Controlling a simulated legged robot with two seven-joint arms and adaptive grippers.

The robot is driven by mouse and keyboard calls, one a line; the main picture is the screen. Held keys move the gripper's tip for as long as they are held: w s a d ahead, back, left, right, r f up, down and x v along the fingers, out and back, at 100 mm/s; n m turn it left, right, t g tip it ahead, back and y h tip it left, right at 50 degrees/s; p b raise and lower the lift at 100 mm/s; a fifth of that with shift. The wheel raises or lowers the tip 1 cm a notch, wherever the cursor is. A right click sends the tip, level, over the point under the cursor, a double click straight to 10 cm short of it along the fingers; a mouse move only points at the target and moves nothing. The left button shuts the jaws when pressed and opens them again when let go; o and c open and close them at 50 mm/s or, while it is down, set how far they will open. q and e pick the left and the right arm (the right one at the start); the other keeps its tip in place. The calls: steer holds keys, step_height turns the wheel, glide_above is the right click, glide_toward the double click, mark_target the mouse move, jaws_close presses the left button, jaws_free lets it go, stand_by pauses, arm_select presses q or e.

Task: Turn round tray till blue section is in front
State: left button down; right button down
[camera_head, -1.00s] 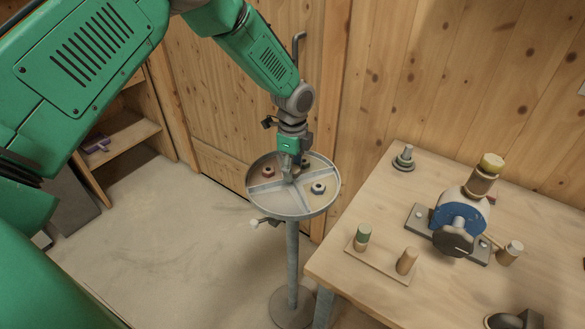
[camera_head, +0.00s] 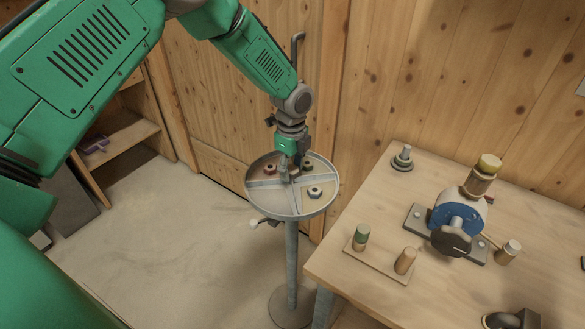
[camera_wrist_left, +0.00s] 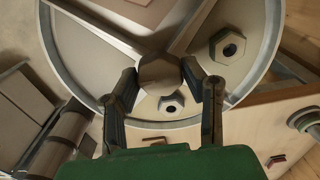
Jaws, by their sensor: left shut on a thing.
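The round grey tray (camera_head: 262,206) stands on a post, split by raised dividers. A nut with a blue tint (camera_head: 315,192) lies in its right section, towards the front. A reddish nut (camera_head: 271,169) lies at the back left and a dark green nut (camera_head: 307,164) at the back right. The front-left section looks empty. My left gripper (camera_head: 292,178) reaches down at the tray's centre. In the left wrist view, its fingers (camera_wrist_left: 168,92) are shut on the central hexagonal knob (camera_wrist_left: 160,72). Two nuts show there, with unclear colours. My right gripper is not in view.
A wooden wall is behind. Open floor (camera_head: 180,240) lies to the left. A small lever (camera_head: 262,222) sticks out below the tray.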

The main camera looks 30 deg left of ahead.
mark_target(292, 168)
arm_select(q)
steer(key=shift+w+r, duration=0.15)
steer(key=shift+w, duration=0.1)
steer(key=c, duration=1)
jaws_free()
steer(key=shift+o, duration=0.2)
steer(key=shift+a, duration=0.1)
steer(key=shift+r, duration=0.3)
step_height(292, 168, up, 11)
